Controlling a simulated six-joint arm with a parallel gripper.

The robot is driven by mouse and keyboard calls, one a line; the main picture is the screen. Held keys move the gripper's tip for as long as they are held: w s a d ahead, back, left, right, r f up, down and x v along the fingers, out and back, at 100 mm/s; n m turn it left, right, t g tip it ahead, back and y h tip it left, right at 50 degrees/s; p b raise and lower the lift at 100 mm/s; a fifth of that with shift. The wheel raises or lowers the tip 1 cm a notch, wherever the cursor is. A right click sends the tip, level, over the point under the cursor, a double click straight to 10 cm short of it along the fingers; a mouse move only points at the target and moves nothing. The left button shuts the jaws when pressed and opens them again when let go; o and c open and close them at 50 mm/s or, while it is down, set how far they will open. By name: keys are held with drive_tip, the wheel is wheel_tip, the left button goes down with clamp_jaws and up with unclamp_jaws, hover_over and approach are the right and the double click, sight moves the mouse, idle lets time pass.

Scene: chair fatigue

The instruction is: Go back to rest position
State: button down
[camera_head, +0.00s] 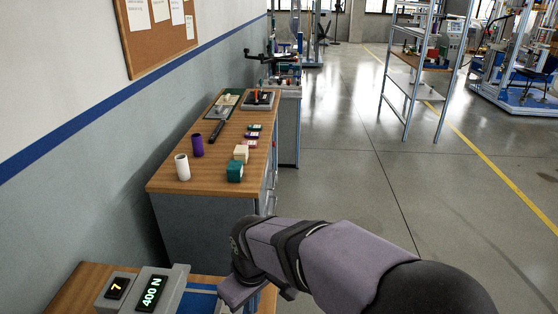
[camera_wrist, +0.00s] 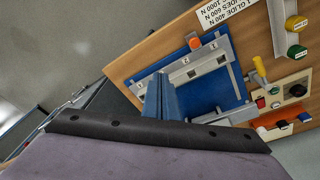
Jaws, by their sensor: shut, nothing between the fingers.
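My gripper (camera_head: 240,292) hangs at the bottom centre of the head view, at the right end of the near bench (camera_head: 85,280). It is shut and empty. My arm reaches to it from the bottom right corner, and its fingertips are not clear there. In the wrist view, the purple-grey body fills the bottom edge. A blue upright piece (camera_wrist: 160,97) stands just beyond it, and I cannot tell whether it is part of my gripper. Behind it lies a blue plate with a grey frame (camera_wrist: 205,85) on the wooden bench (camera_wrist: 140,52).
Two displays stand on the near bench, a small one (camera_head: 117,289) reading 7 and a larger one (camera_head: 152,290) reading 400 N. A farther bench (camera_head: 215,175) holds a white cylinder (camera_head: 182,167), a purple cylinder (camera_head: 197,145) and a green block (camera_head: 235,171). Open floor (camera_head: 345,180) lies right.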

drive_tip(key=s+d+f+m+b, duration=0.1)
drive_tip(key=s+d+f+m, duration=0.25)
drive_tip(key=d, duration=0.45)
drive_tip(key=s+d+f+m+g+h+b, duration=0.1)
drive_tip(key=s+d+f+m, duration=0.2)
drive_tip(key=d, duration=0.5)
drive_tip(key=s+d+f+m+b, duration=0.15)
drive_tip(key=s+d+m, duration=0.25)
drive_tip(key=d, duration=0.5)
wheel_tip(320, 180, up, 18)
drive_tip(key=p, duration=1.9)
wheel_tip(320, 180, down, 33)
drive_tip(key=b, duration=3.3)
drive_tip(key=shift+a+n, duration=0.35)
drive_tip(key=shift+a, duration=0.05)
